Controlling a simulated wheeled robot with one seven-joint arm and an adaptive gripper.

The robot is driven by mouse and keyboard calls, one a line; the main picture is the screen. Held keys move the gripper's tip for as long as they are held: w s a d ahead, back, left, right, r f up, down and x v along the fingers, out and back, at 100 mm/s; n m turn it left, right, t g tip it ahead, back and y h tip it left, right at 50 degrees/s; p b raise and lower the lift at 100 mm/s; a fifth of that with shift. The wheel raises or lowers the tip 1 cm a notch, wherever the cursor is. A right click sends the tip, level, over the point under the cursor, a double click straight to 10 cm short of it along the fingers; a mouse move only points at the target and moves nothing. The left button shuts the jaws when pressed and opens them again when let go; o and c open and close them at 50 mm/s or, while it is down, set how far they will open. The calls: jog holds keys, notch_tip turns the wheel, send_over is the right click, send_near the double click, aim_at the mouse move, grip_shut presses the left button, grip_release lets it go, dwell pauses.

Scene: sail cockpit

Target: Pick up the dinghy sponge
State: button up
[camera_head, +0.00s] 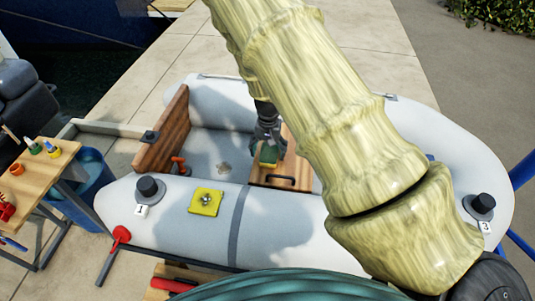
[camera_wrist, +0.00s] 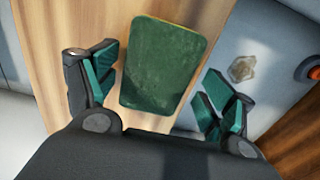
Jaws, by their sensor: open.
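The dinghy sponge (camera_wrist: 166,62) is a dark green block with a thin yellow edge. It lies on the wooden seat (camera_wrist: 105,20) of the dinghy. In the head view the sponge (camera_head: 268,156) shows small under my gripper (camera_head: 268,142), which points down over the seat. In the wrist view my gripper (camera_wrist: 160,88) is open and empty, with one green-padded finger on each side of the sponge's near part. Whether the fingers are level with the sponge or above it, I cannot tell.
The grey inflatable tubes (camera_head: 170,218) surround the seat. A dark handle (camera_head: 281,180) sits at the seat's near edge. A yellow pad (camera_head: 206,202) lies on the near tube. An orange-red fitting (camera_head: 179,161) is by the wooden transom (camera_head: 165,135). My arm hides the dinghy's middle right.

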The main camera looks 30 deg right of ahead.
aim_at(269, 152)
jog(key=shift+s+r, duration=0.25)
jog(key=shift+s, duration=0.45)
jog(key=shift+w+f, duration=0.5)
jog(key=shift+c, duration=1)
jog(key=shift+s+r, duration=0.2)
jog(key=shift+r, duration=0.05)
jog(key=c, duration=0.6)
jog(key=shift+o, duration=0.3)
jog(key=shift+w+f, duration=0.1)
jog(key=shift+c, duration=0.3)
notch_tip(269, 152, up, 10)
